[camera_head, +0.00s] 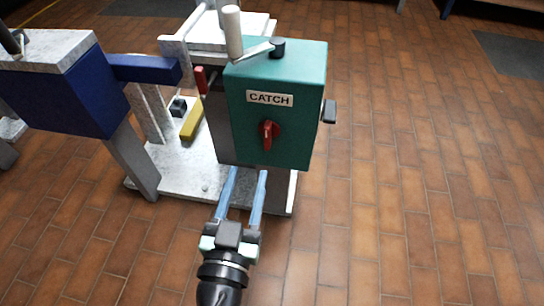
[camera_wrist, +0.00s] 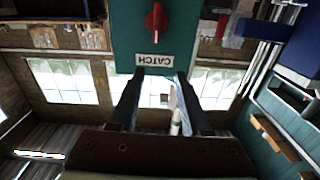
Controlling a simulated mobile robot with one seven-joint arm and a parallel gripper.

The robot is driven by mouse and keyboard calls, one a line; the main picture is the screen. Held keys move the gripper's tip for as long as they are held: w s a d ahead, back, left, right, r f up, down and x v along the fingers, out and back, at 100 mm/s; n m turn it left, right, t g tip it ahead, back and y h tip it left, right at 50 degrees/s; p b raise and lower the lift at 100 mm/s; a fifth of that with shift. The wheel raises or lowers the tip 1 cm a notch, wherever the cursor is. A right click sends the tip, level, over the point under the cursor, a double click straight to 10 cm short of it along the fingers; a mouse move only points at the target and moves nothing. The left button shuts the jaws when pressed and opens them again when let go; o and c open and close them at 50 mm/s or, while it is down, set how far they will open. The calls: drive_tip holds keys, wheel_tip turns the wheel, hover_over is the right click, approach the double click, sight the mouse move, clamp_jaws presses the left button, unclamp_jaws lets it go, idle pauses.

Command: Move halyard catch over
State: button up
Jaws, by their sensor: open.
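A teal box (camera_head: 295,85) labelled CATCH (camera_head: 270,99) stands on a pale frame, with a red knob (camera_head: 269,135) on its front face. On its top are a dark round pivot (camera_head: 277,47), a thin metal lever and a cream upright handle (camera_head: 233,32) at the left. In the wrist view the box (camera_wrist: 185,40) shows with its label inverted and its red knob (camera_wrist: 156,22) at the top. My gripper (camera_head: 249,172) is open and empty, its two fingers apart just below the box's lower edge in the head view. Contact with the box cannot be told.
A dark blue box (camera_head: 75,95) on grey legs stands at the left, with a blue arm (camera_head: 145,69) reaching toward the frame. A red lever (camera_head: 200,80) and a yellow block (camera_head: 192,123) sit left of the teal box. Brick floor (camera_head: 430,180) is clear at the right.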

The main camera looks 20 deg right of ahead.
sight(266, 135)
drive_tip(key=w+d+f, duration=0.1)
drive_tip(key=w+d, duration=0.1)
drive_tip(key=w, duration=0.1)
drive_tip(key=w+d+f+b, duration=0.1)
drive_tip(key=w+d, duration=0.2)
drive_tip(key=w+d+f, duration=0.1)
drive_tip(key=w+d, duration=0.1)
drive_tip(key=w, duration=0.1)
drive_tip(key=shift+w+d, duration=0.3)
drive_tip(key=shift+w, duration=0.1)
clamp_jaws()
